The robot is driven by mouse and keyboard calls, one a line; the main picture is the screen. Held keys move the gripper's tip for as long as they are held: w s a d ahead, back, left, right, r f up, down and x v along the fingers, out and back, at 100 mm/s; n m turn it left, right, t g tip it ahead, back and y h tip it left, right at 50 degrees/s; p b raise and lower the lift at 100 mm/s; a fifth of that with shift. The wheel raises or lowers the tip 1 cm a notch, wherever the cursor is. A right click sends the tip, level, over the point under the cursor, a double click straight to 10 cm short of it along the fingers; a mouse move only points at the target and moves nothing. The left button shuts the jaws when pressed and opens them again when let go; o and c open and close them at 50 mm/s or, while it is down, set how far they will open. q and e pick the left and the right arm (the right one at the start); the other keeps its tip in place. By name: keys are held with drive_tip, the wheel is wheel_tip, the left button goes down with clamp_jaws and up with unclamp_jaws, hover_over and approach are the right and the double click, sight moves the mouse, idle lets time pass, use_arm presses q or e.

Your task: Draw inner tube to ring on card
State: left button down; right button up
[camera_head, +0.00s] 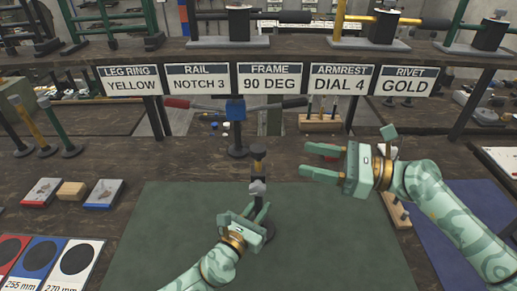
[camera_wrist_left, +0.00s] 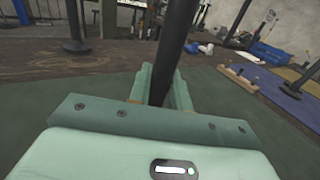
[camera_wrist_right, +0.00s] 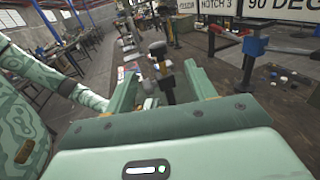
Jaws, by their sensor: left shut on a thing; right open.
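A dark upright tube (camera_head: 257,172) stands above the green mat, with a grey fitting (camera_head: 258,187) partway up and a dark cap on top. My left gripper (camera_head: 246,212) is shut on its lower part; the left wrist view shows the black tube (camera_wrist_left: 176,48) between the fingers. My right gripper (camera_head: 316,161) is open and empty, to the right of the tube's top and apart from it. The leg ring card (camera_head: 131,79) reads YELLOW.
Other cards hang along the shelf edge, including the rivet card (camera_head: 403,82). A blue post with red and grey handles (camera_head: 235,110) stands behind the tube. Size cards (camera_head: 76,260) lie at left. A wooden peg block (camera_head: 319,123) stands behind. The green mat (camera_head: 340,240) is mostly clear.

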sight(258, 146)
drive_tip(key=x, duration=1.2)
drive_tip(key=shift+s+f, duration=0.1)
drive_tip(key=shift+s, duration=0.1)
clamp_jaws()
wheel_tip(258, 146, up, 6)
drive_tip(key=shift+r, duration=0.1)
unclamp_jaws()
